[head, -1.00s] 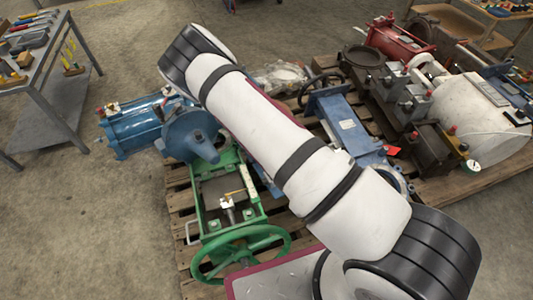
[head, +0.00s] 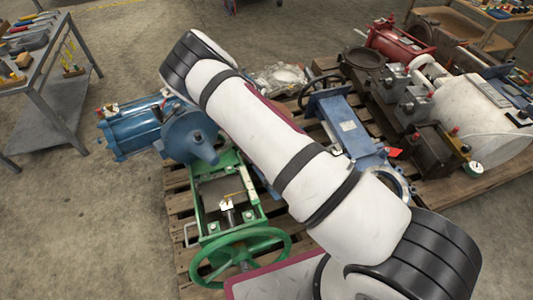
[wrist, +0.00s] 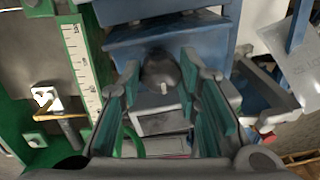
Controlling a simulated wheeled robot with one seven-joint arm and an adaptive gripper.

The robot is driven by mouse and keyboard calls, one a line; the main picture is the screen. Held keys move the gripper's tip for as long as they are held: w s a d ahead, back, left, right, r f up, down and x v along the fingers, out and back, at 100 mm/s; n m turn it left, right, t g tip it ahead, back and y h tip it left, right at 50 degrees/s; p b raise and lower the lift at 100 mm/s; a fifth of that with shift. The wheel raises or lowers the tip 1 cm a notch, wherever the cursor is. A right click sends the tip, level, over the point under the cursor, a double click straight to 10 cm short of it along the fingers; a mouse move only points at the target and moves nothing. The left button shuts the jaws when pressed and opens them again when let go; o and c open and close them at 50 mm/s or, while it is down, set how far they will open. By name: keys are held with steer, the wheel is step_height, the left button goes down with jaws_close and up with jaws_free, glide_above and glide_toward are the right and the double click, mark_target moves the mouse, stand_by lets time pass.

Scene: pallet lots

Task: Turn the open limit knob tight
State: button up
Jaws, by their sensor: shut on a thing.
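In the wrist view my gripper (wrist: 162,84) has its two teal-padded fingers on either side of a dark rounded knob (wrist: 160,68) with a small pale mark on its front. The gripper is shut on this knob, in front of a blue housing (wrist: 168,38). No label that names the knob can be read. The exact contact at the pads is dim. In the head view my arm hides the gripper and the knob. The green valve frame (head: 253,184) with its handwheel (head: 203,268) stands below the arm.
A white scale strip (wrist: 84,68) on a green post and a brass-coloured pointer (wrist: 70,131) lie left of the fingers. A grey plate (wrist: 296,58) is at right. The pallet also carries a blue actuator (head: 135,128) and a white cylinder (head: 470,110).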

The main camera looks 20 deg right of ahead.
stand_by(0.3)
steer(key=o, duration=1.1)
steer(key=shift+o, duration=0.2)
step_height(320, 180, up, 12)
steer(key=w+a, duration=0.1)
steer(key=w, duration=0.1)
steer(key=shift+a, duration=0.15)
